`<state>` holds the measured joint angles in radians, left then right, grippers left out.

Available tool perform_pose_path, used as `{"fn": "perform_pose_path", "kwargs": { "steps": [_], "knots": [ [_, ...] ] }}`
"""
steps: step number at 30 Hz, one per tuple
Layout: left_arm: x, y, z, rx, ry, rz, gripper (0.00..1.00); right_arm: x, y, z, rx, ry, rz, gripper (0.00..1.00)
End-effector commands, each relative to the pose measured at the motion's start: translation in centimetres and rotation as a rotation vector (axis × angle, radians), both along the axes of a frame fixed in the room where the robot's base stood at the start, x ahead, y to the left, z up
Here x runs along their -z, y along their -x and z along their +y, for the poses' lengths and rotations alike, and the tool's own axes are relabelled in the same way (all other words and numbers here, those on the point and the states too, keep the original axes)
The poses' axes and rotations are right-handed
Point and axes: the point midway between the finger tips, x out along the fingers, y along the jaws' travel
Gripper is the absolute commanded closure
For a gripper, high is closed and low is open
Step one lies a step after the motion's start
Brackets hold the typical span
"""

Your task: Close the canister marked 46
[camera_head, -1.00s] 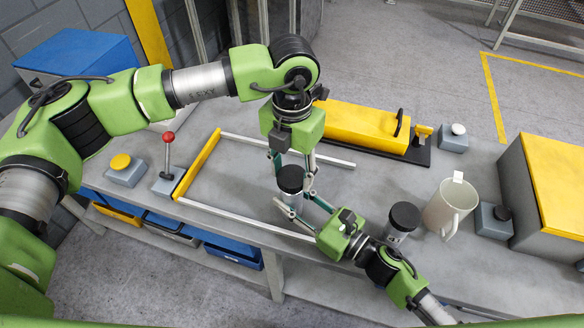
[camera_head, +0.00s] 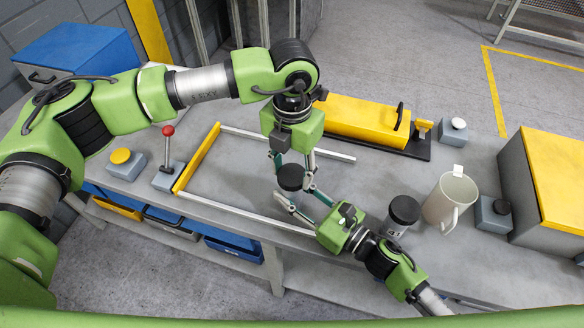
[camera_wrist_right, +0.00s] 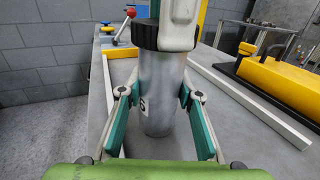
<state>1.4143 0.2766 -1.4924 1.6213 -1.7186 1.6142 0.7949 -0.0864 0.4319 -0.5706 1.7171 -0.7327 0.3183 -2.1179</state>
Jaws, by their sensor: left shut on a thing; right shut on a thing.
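A grey metal canister (camera_wrist_right: 160,95) with a black lid (camera_head: 290,177) stands over the bench. Part of its printed marking shows in the right wrist view, ending in what looks like a 6. My left gripper (camera_head: 291,168) comes down from above and is shut on the black lid, which sits at the canister's mouth. I cannot tell how far the lid is turned. My right gripper (camera_wrist_right: 158,118) is shut on the canister's body, with its teal fingers on either side. In the head view the body is mostly hidden below the lid and fingers.
A second black-lidded canister (camera_head: 404,210) and a pale mug (camera_head: 450,198) stand right of my right wrist. A white rail frame with a yellow bar (camera_head: 198,158) surrounds the work spot. A yellow case (camera_head: 360,118) lies behind; a red-knobbed lever (camera_head: 168,132) stands left.

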Motion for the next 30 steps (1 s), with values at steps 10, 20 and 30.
{"fn": "perform_pose_path", "kwargs": {
  "steps": [10, 20, 30],
  "knots": [
    [0.4, 0.0, 0.0, 0.0, 0.0, 0.0, 0.72, 0.0, 0.0, 0.0, 0.0, 0.0, 0.0, 1.0],
    [1.1, 0.0, 0.0, 0.0, 0.001, 0.001, 0.72, 0.0, 0.0, 0.0, 0.0, 0.0, 0.0, 1.0],
    [1.1, 0.0, 0.0, 0.237, 0.0, -0.001, 0.72, 0.0, 0.0, 0.0, 0.001, 0.001, 0.001, 1.0]
  ]
}}
